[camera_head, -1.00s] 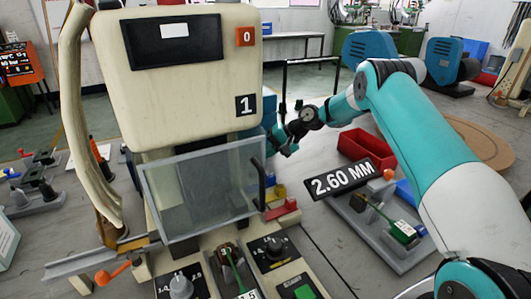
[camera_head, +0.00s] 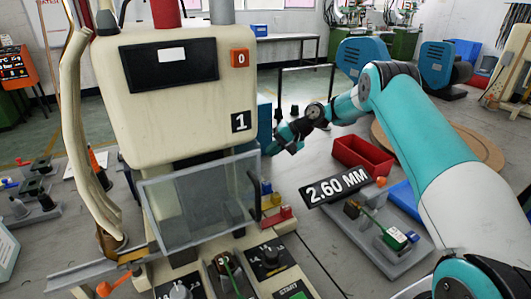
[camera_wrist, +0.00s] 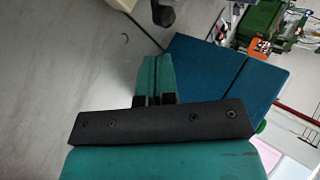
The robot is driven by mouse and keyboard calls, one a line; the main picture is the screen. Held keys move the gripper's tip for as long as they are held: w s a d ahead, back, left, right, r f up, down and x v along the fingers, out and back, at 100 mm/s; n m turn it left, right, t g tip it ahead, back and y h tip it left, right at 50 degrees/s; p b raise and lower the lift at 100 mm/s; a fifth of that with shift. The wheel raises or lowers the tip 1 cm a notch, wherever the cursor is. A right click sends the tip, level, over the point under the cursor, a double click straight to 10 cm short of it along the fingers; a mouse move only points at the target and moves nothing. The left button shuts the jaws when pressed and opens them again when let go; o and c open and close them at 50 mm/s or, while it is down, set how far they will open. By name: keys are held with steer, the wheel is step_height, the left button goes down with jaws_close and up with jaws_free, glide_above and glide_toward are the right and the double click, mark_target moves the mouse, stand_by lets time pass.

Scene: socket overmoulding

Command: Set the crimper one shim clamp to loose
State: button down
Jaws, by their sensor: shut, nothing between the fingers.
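Crimper one (camera_head: 150,120) is the cream machine marked 1, with a dark panel on its front and a clear guard (camera_head: 195,205) below. A small red lever-like part (camera_head: 279,217) sits low at the right of the guard, with blue and yellow pieces just behind it. I cannot tell which part is the shim clamp, or its setting. My gripper (camera_head: 280,146) is beyond the guard's right side, apart from the red part. In the wrist view its two teal fingers (camera_wrist: 153,72) are pressed together with nothing between them.
A grey fixture plate (camera_head: 395,250) with a 2.60 MM sign (camera_head: 338,186) stands right of the crimper. A red bin (camera_head: 362,156) lies behind it. A control panel with knobs (camera_head: 268,258) is below the guard. The wrist view shows mostly open grey floor at left.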

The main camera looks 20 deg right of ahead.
steer(key=v, duration=0.1)
steer(key=p+v, duration=0.1)
steer(key=v, duration=0.1)
steer(key=p+v, duration=0.1)
steer(key=v, duration=0.1)
steer(key=shift+w+d+r, duration=0.1)
steer(key=shift+w+d, duration=0.15)
steer(key=shift+d, duration=0.1)
